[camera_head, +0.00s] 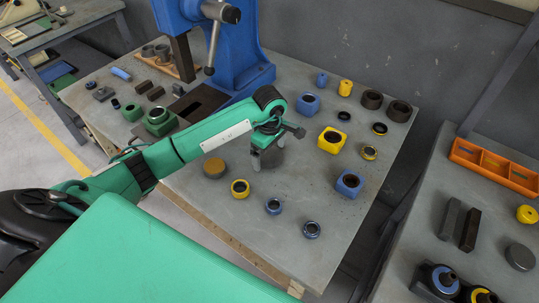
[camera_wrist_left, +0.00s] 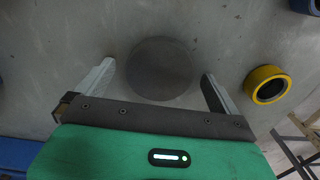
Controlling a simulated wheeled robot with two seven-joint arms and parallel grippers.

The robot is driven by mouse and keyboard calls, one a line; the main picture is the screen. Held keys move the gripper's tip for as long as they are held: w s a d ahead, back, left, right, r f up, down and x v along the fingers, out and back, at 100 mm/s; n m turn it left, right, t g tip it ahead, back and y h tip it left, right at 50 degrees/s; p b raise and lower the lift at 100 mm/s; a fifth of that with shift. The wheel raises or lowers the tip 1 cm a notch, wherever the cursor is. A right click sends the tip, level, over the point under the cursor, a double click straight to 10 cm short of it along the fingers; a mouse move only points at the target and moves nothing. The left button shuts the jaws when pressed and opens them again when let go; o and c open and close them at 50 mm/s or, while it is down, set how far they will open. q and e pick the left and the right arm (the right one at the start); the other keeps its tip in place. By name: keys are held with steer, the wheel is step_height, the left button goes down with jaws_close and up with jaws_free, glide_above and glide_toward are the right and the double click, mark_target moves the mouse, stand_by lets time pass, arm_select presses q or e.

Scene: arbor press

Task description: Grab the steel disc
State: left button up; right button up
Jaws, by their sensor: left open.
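The steel disc is a dark grey round piece (camera_wrist_left: 160,68) lying flat on the table in the left wrist view. In the head view it shows partly behind my left gripper (camera_head: 266,156), as a grey round piece (camera_head: 273,158). In the left wrist view my left gripper (camera_wrist_left: 157,88) is open, with one pale finger on each side of the disc's near edge. The fingers look apart from the disc, with bare table showing between. The height of the fingertips above the table is hard to tell. My right gripper is not in view.
A blue press (camera_head: 245,60) stands behind the gripper. A brown disc (camera_head: 214,167), a yellow ring (camera_head: 240,188) and small blue-grey rings (camera_head: 273,206) lie nearby. A yellow block (camera_head: 332,140) and a blue block (camera_head: 350,183) stand to the right. The table's front right is mostly clear.

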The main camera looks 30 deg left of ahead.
arm_select(q)
steer(key=shift+c, duration=0.2)
steer(key=c, duration=1.3)
steer(key=shift+r, duration=0.1)
